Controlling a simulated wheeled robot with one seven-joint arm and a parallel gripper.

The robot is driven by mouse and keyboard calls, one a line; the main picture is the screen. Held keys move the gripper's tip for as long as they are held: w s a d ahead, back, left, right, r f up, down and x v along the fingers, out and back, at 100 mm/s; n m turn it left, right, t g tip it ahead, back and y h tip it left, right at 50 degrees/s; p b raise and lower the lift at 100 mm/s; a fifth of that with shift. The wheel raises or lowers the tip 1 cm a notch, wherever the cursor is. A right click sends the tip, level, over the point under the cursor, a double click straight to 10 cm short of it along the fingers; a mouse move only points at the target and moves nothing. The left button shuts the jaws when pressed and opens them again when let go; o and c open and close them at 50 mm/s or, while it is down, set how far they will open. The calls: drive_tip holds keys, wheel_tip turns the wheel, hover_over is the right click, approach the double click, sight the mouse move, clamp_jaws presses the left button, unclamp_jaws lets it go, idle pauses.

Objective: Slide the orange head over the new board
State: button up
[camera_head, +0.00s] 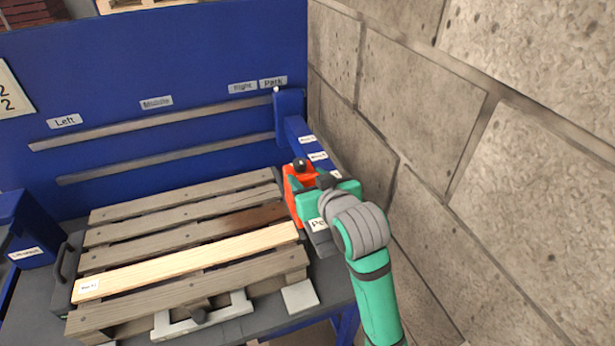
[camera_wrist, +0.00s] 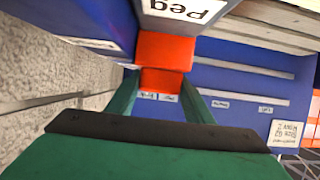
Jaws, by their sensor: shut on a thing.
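The orange head (camera_head: 290,185) hangs on a blue arm (camera_head: 297,127) at the right end of the wall rails, below the Park label. It is beside the pallet's right edge. The new board (camera_head: 190,262) is the pale, clean plank with a small label at its left end, lying across the pallet. My gripper (camera_head: 318,192) is at the head's right side, shut on an orange part of it. In the wrist view the orange head (camera_wrist: 165,50) shows between my two green fingers (camera_wrist: 160,84). The exact contact is partly hidden.
The pallet (camera_head: 180,235) of weathered boards lies on a dark table. Two rails (camera_head: 150,125) run along the blue panel under Left, Middle, Right and Park labels. A stone block wall (camera_head: 420,100) stands close on the right. A pale clamp-like piece (camera_head: 205,317) sits at the pallet's front.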

drive_tip(key=o, duration=1.2)
drive_tip(key=shift+w, duration=0.15)
drive_tip(key=o, duration=0.3)
drive_tip(key=shift+w+f, duration=0.1)
drive_tip(key=shift+w, duration=0.1)
drive_tip(key=shift+a, duration=0.2)
drive_tip(key=v, duration=1.1)
drive_tip(key=shift+w+d, duration=0.15)
